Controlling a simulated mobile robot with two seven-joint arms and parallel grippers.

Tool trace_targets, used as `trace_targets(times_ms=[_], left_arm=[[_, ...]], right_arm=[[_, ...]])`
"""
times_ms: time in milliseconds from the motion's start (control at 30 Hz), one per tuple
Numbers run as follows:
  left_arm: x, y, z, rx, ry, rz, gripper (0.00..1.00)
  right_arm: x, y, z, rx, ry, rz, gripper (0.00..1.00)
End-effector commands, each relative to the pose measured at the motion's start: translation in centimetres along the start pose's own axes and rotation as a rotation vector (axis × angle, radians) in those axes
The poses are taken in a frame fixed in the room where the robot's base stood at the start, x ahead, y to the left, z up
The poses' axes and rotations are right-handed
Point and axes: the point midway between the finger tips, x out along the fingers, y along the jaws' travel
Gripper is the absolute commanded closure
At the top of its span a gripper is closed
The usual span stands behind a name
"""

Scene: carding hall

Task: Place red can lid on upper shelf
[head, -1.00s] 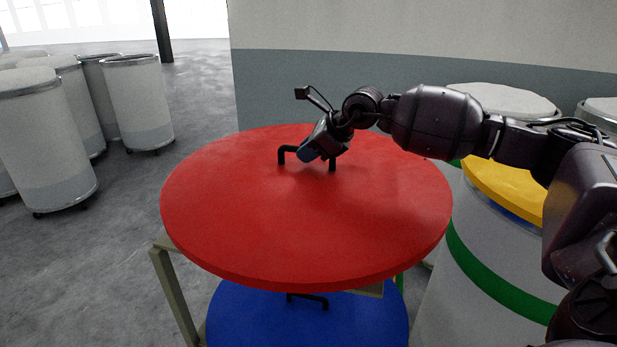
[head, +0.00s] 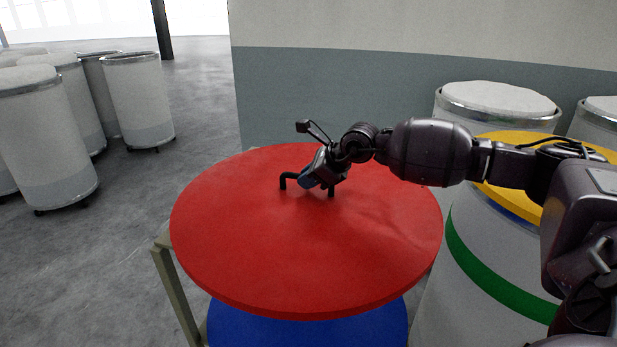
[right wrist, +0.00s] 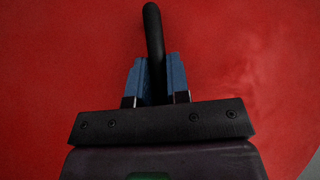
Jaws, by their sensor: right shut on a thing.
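The red can lid (head: 250,250) is a large round disc with a black bar handle (head: 285,182) on top. My right gripper (head: 310,183) is shut on that handle. In the right wrist view, the blue fingers (right wrist: 156,75) clasp the handle (right wrist: 152,28) from both sides, with the red surface (right wrist: 60,60) below. The lid looks about level above an olive rack (head: 176,290), of which a left leg shows. The lid hides the upper shelf, so I cannot tell whether it touches it. My left gripper is not in view.
A blue lid (head: 300,333) lies lower, under the red one. At right stands a white can with a green band (head: 490,275) and a yellow lid (head: 500,198) on top, close to the red lid's edge. More white cans (head: 140,100) stand at left. A wall (head: 330,90) is behind.

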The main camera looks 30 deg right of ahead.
Motion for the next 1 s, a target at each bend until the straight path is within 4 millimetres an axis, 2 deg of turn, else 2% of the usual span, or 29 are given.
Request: trace_targets(times_ms=[300,633,667,800,1000], left_arm=[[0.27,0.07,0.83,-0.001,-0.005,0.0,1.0],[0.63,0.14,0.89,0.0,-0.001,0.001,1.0],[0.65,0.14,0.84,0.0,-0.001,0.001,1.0],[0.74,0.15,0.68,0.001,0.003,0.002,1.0],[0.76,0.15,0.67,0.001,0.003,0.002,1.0]], right_arm=[[0.47,0.11,-0.4,-0.001,-0.002,-0.001,1.0],[0.73,0.19,-0.67,-0.001,-0.003,-0.001,1.0],[0.8,0.25,-0.81,0.0,0.0,0.0,0.79],[0.79,0.24,-0.8,0.0,0.0,0.0,0.58],[0.8,0.24,-0.81,0.0,0.0,0.0,0.58]])
